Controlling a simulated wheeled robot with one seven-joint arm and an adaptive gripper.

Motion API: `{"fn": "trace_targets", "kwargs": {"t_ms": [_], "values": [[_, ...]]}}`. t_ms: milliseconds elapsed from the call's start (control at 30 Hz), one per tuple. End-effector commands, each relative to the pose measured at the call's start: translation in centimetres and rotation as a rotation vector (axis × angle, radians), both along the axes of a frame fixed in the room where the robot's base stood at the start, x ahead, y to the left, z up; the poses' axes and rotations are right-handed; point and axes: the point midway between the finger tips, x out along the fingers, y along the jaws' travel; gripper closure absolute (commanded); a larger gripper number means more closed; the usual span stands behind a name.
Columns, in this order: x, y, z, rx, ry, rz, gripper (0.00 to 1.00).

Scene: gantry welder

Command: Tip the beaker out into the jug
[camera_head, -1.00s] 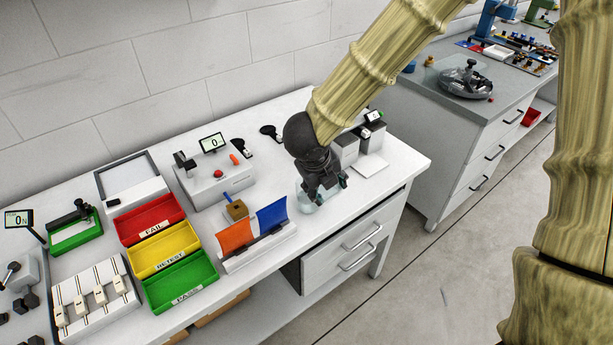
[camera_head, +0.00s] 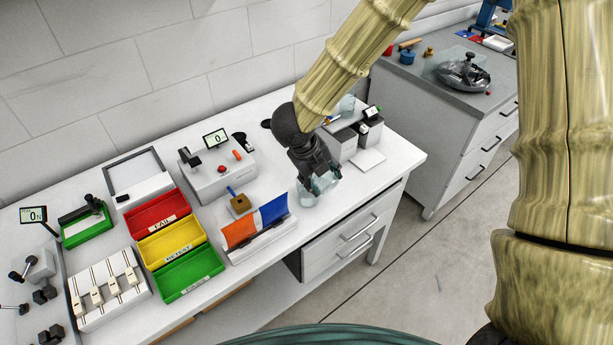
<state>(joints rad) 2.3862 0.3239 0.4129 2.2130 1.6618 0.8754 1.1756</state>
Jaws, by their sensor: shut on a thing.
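My gripper (camera_head: 322,177) is over the right part of the white bench, pointing down and slightly right. It is shut on a clear glass vessel, which I take to be the beaker (camera_head: 329,184); it looks tilted. A second clear vessel, likely the jug (camera_head: 307,198), is directly below and to the left, on the bench near its front edge. The two overlap in this view, so I cannot tell whether they touch. The gripper's fingers hide part of the glass. I cannot make out any contents.
Orange and blue panels in a white holder (camera_head: 262,243) stand left of the glassware. Grey boxes (camera_head: 343,143) stand behind to the right, with another clear vessel (camera_head: 347,103) beyond. Red, yellow and green trays (camera_head: 193,275) lie left. A white pad (camera_head: 368,160) lies right.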

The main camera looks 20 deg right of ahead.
Motion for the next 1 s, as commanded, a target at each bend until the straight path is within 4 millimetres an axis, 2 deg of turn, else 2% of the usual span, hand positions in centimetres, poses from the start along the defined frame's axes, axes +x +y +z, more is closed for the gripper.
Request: {"fn": "trace_targets", "kwargs": {"t_ms": [367, 500, 1000], "values": [[1.3, 0.6, 1.7, -0.043, 0.119, 0.0, 0.71], [1.4, 0.5, 0.9, -0.053, 0.151, 0.0, 0.71], [1.7, 0.7, 1.5, -0.078, 0.219, 0.0, 0.71]]}}
